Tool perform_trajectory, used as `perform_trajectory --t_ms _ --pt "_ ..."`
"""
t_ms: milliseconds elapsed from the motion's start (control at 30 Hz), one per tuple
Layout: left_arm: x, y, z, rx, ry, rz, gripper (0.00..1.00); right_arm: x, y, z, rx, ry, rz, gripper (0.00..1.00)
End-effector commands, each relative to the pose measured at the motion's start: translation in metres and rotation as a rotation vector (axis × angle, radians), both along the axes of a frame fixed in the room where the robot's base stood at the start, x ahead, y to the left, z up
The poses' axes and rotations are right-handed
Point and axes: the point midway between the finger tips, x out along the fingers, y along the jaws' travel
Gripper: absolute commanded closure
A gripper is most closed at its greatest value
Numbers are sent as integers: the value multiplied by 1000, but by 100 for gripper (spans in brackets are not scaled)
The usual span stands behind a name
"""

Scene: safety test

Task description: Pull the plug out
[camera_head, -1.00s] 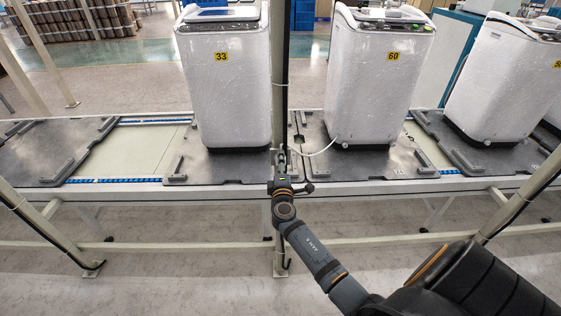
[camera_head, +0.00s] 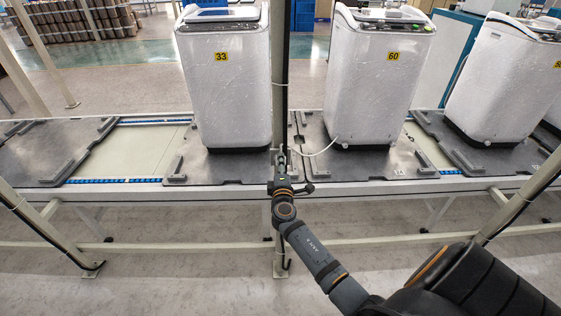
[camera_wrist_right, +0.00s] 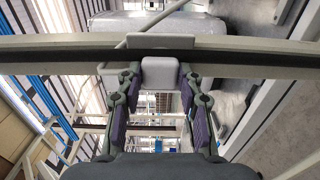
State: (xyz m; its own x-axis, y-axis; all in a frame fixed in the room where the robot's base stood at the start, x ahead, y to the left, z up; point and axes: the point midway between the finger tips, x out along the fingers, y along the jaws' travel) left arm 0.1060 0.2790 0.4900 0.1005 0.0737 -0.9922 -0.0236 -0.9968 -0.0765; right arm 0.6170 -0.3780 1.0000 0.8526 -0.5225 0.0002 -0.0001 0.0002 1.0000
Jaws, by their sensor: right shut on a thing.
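The pale plug (camera_wrist_right: 160,74) sits at the post (camera_wrist_right: 235,54), which has a dark strip along it, in the right wrist view. My right gripper (camera_wrist_right: 159,88) has its two purple-padded fingers on either side of the plug, shut on it. In the head view my right gripper (camera_head: 282,157) is at the front post, and it largely hides the plug there. A thin white cord (camera_head: 322,150) runs from this spot to the base of the washing machine marked 60 (camera_head: 372,85). My left gripper is in neither view.
A washing machine marked 33 (camera_head: 225,95) stands left of the post (camera_head: 279,70). Another machine (camera_head: 503,85) stands on the right. They rest on dark pallets on a conveyor line with a pale front rail (camera_head: 130,192). The floor in front is clear apart from the frame's legs.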

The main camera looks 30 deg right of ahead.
Motion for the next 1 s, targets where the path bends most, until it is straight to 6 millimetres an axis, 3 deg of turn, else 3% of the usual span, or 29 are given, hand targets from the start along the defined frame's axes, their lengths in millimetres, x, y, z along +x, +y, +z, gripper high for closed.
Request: perform_trajectory --t_ms 1000 --pt "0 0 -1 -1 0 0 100 -35 21 0 1 0 0 100"
